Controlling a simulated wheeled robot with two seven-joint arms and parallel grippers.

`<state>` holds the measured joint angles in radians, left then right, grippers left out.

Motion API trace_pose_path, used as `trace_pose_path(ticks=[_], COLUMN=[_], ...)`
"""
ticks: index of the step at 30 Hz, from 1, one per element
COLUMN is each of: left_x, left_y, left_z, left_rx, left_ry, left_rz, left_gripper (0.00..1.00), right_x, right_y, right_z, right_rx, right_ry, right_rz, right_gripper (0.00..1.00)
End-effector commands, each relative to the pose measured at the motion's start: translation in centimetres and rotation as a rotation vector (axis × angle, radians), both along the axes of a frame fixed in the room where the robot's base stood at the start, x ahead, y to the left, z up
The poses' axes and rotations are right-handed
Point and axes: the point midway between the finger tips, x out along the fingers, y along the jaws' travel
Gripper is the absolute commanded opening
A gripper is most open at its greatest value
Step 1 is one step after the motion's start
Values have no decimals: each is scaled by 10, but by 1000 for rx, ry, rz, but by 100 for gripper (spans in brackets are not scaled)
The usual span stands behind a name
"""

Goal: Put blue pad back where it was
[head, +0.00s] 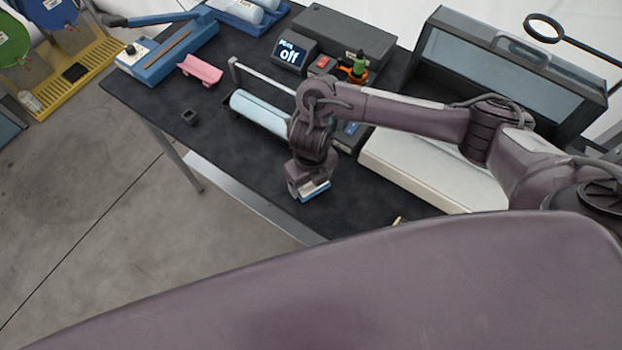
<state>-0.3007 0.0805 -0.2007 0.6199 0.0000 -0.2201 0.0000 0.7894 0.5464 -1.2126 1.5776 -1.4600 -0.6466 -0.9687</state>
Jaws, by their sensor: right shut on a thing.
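The blue pad (316,191) shows as a small blue block with a pale top, partly hidden by my right gripper. My right gripper (308,188) is shut on it, pointing down near the front edge of the dark table (250,165). I cannot tell whether the pad touches the table. My left gripper is not in view.
A light blue roll (258,112) lies behind the gripper, and a pale slab (425,165) lies to the right. The table's front left is mostly clear.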

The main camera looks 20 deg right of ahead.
Motion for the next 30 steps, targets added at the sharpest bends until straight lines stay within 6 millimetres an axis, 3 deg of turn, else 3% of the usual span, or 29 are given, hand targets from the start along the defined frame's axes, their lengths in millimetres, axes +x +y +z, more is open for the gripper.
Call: trace_pose_path(ticks=[7,8,12,23,30], left_x=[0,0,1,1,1], left_y=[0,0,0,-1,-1], left_z=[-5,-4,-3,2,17], left_rx=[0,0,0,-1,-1], left_ry=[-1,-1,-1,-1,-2], left_rz=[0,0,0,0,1], left_gripper=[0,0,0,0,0], right_x=[0,0,0,0,3], right_y=[0,0,0,0,0], right_z=[-5,-3,-3,2,40], right_rx=[0,0,0,0,-1], right_ry=[0,0,0,0,-8], right_rz=[0,0,0,0,5], right_gripper=[52,79,97,98,98])
